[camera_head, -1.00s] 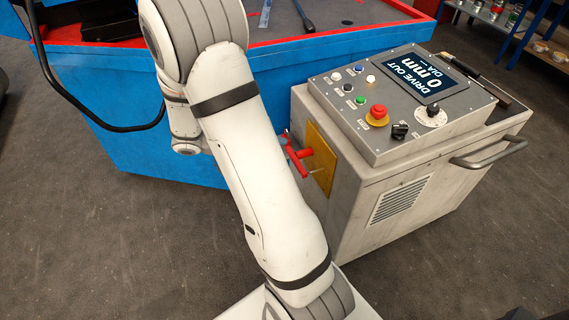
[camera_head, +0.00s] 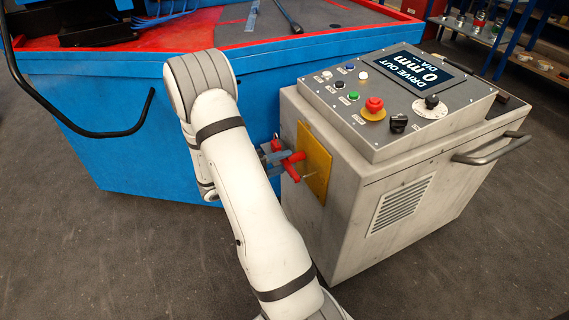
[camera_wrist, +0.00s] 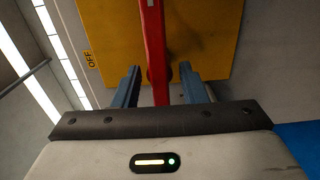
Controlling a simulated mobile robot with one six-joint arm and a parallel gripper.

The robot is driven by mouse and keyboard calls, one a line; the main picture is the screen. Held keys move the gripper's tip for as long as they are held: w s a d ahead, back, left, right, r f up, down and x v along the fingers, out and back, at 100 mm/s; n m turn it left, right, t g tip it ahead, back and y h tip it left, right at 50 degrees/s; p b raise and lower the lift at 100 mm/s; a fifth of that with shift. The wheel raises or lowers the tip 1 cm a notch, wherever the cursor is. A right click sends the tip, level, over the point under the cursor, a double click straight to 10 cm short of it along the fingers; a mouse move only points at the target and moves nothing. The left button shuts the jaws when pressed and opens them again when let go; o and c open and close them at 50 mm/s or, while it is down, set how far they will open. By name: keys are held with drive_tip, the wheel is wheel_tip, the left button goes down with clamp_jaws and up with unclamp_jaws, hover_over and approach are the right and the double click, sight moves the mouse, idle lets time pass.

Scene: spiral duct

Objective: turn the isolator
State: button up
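The isolator's red handle (camera_head: 292,164) sticks out from a yellow plate (camera_head: 317,165) on the left side of the grey control cabinet. My gripper (camera_head: 275,157) is at the handle, coming from the left. In the wrist view, the red handle (camera_wrist: 153,45) runs down between the two blue-grey fingers of my gripper (camera_wrist: 159,69). Gaps show on both sides of it, so the fingers are open around the handle. An "OFF" label (camera_wrist: 90,59) shows on the left of the yellow plate. The handle's lower end is hidden behind the gripper body.
The cabinet top carries a panel with a screen (camera_head: 419,71), a red emergency button (camera_head: 374,104) and knobs. A rail handle (camera_head: 490,150) is on its right. A blue machine bed (camera_head: 130,140) stands close behind my arm. Grey floor is open in front.

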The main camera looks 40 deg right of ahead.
drive_tip(key=shift+s+d, duration=0.1)
drive_tip(key=shift+d, duration=0.25)
drive_tip(key=shift+c, duration=0.6)
clamp_jaws()
